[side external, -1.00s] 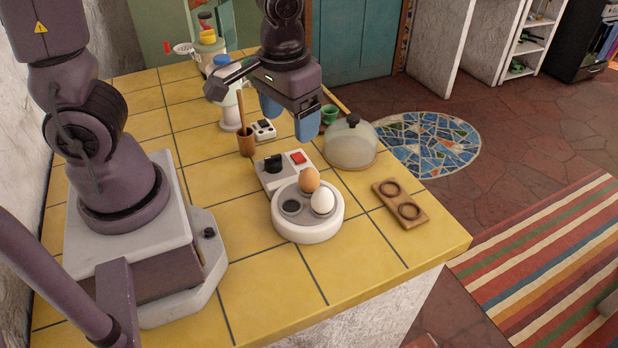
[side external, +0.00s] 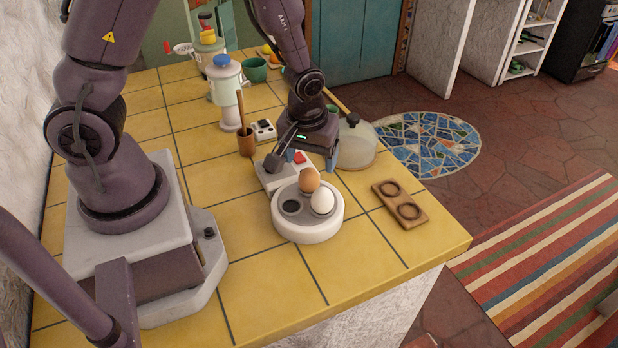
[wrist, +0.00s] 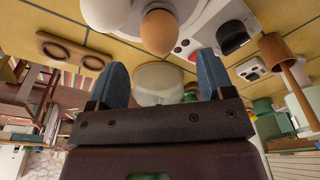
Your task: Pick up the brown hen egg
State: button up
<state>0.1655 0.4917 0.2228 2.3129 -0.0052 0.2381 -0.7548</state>
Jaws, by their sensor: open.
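The brown hen egg (side external: 309,180) stands in a round white egg cooker (side external: 308,230), beside a white egg (side external: 322,201) and an empty dark hole. In the wrist view the brown egg (wrist: 159,32) is at the top, to the right of the white egg (wrist: 106,12). My gripper (side external: 312,160) is open and empty, just behind and above the brown egg in the side view. In the wrist view the two blue fingers (wrist: 160,75) are spread apart, with the egg beyond their tips and not between them.
The cooker's switch base with a red button (side external: 299,158) adjoins it. A clear dome (side external: 358,147) stands behind right, a wooden two-ring holder (side external: 400,204) at right, a wooden cup with a stick (side external: 246,143) at left. The front tiles are clear.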

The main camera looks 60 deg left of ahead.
aim_at(308, 169)
jog(key=shift+s+f, duration=0.1)
jog(key=shift+f, duration=2.6)
jog(key=c, duration=0.8)
